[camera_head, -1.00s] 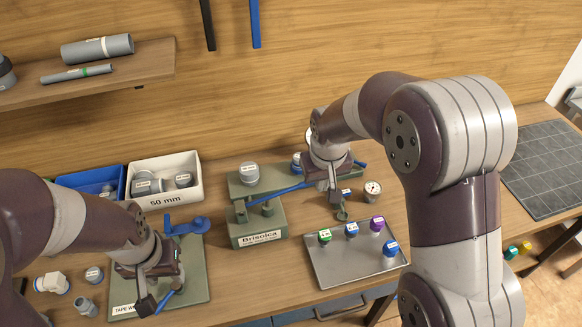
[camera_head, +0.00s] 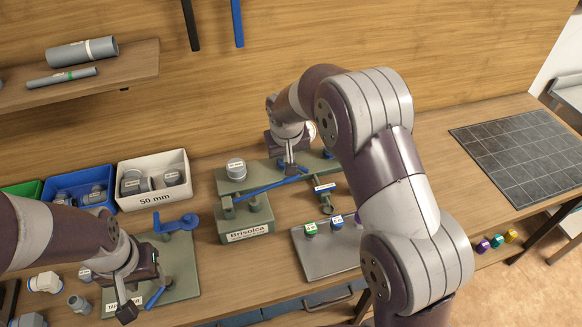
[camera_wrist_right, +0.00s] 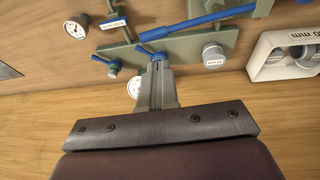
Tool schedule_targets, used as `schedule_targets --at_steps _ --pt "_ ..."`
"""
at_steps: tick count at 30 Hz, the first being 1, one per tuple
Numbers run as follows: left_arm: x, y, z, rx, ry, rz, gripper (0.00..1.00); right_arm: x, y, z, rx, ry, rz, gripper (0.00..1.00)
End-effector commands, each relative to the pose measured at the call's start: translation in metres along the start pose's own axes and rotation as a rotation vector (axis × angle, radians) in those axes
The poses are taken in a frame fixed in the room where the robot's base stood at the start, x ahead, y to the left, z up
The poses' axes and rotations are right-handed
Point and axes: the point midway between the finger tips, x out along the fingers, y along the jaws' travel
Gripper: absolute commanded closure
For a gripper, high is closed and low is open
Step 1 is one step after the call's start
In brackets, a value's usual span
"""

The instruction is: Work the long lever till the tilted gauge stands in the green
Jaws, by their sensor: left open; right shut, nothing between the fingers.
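The long blue lever (camera_head: 265,186) lies across the green Brisolca manifold (camera_head: 246,222), running up to the right. My right gripper (camera_wrist_right: 156,68) is shut and empty beside a small blue handle (camera_wrist_right: 152,51), near the lever's end; I cannot tell whether it touches. The lever also shows in the right wrist view (camera_wrist_right: 195,23). One white gauge (camera_wrist_right: 76,27) shows there, its dial small and turned. A second gauge (camera_wrist_right: 132,88) is partly hidden by my fingers. No needle can be read for certain. My left gripper (camera_head: 141,297) is open over the left green plate (camera_head: 180,265).
A grey tray (camera_head: 318,262) with capped pieces sits at the front right, partly behind my right arm. White (camera_head: 154,198) and blue (camera_head: 77,205) bins stand at the back left. A dark mat (camera_head: 525,155) lies at the right. The table between it and my arm is clear.

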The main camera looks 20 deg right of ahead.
Motion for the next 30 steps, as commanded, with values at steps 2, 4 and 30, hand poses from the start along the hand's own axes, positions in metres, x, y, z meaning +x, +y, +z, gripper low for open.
schedule_targets --at_steps 2,4,30 --pt "-0.01 0.0 -0.001 0.0 0.0 0.0 0.56 0.014 0.001 0.0 -0.002 -0.004 0.001 1.0" --pt "-0.015 0.0 -0.002 0.0 0.0 0.0 0.56 0.029 0.001 0.0 0.0 -0.003 0.0 1.0" --pt "-0.015 0.0 -0.002 0.0 0.0 0.0 0.56 0.091 0.009 0.016 0.0 0.0 0.0 1.0"
